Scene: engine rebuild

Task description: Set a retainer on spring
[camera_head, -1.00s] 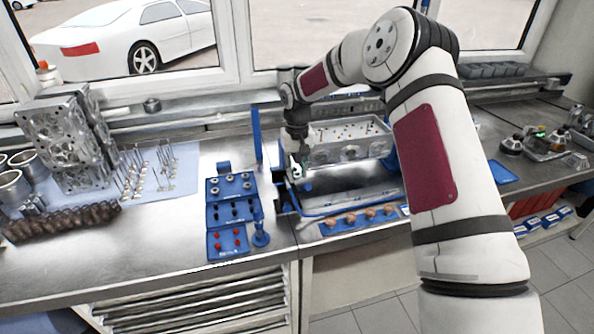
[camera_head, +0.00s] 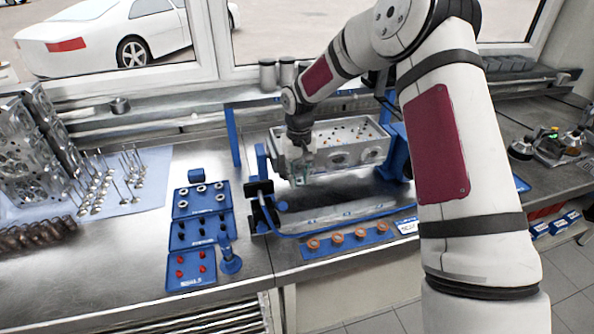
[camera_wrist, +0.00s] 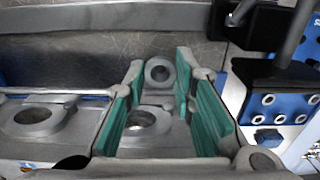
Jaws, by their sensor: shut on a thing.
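My gripper (camera_head: 302,165) is at the left end of the grey cylinder head (camera_head: 345,158), by its front side. In the wrist view its green-padded fingers (camera_wrist: 165,100) are shut on a small grey ring, the retainer (camera_wrist: 160,73), between their tips. Round bores of a grey metal part (camera_wrist: 40,118) show below and beside the fingers. The small springs and the retainer are too small to make out in the head view. The blue parts tray (camera_head: 198,215) on the bench holds several grey rings in its top section, dark pieces in the middle and red ones in front.
A blue stand (camera_head: 262,205) frames the cylinder head. A blue strip with orange rings (camera_head: 347,238) lies in front. A blue post (camera_head: 229,258) stands beside the tray.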

